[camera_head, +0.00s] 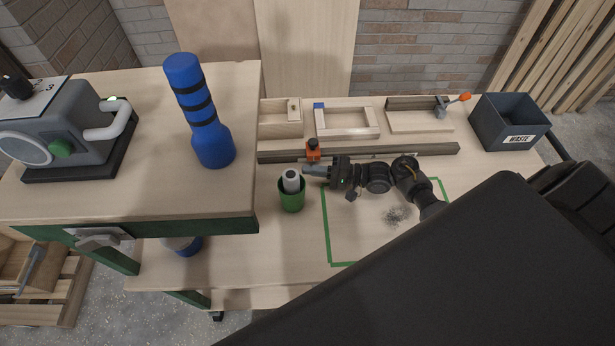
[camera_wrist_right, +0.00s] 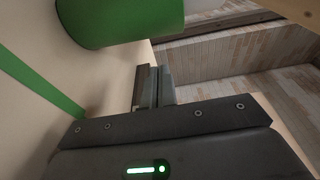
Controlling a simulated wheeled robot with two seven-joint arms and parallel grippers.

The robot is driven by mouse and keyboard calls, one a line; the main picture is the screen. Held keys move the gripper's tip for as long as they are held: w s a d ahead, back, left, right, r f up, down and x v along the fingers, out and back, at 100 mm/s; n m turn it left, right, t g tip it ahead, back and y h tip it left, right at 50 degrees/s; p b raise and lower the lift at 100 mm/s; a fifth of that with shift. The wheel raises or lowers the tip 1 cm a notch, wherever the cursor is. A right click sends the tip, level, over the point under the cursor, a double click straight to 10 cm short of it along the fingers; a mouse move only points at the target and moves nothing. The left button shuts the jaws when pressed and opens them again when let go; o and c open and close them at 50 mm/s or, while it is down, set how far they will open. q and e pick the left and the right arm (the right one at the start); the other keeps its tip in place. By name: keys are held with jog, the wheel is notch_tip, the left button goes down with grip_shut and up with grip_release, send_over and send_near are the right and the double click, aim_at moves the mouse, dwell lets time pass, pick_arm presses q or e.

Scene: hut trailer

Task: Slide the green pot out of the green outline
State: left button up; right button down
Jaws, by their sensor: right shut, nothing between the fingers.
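The green pot (camera_head: 291,199) stands upright on the lower bench, left of the green outline (camera_head: 327,235) and clear of its left edge. A pale grey cylinder (camera_head: 291,181) sticks up from the pot. My right gripper (camera_head: 306,171) is shut and empty, its tips close to the pot's upper right side. In the right wrist view, the pot (camera_wrist_right: 122,20) is just beyond the shut fingers (camera_wrist_right: 154,85), and a strip of the outline (camera_wrist_right: 38,92) runs at left. I cannot tell whether the fingers touch the pot. My left gripper is not in view.
Grey shavings (camera_head: 397,215) lie inside the outline. A dark rail (camera_head: 430,150) with an orange stop (camera_head: 313,151) runs behind. A waste bin (camera_head: 508,122) stands at back right. The raised table (camera_head: 130,205) at left carries a blue bottle (camera_head: 205,120) and a grey machine (camera_head: 60,135).

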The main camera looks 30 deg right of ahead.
jog(key=d, duration=0.2)
jog(key=s+d+f+b, duration=0.1)
jog(key=shift+d, duration=0.25)
jog(key=v, duration=0.4)
jog(key=b+v, duration=0.1)
jog(key=v, duration=0.1)
jog(key=shift+s+a+r, duration=0.15)
jog(key=shift+s+r, duration=0.1)
jog(key=shift+r, duration=0.1)
jog(key=shift+d, duration=0.3)
jog(key=shift+s, duration=0.1)
jog(key=shift+r, duration=0.1)
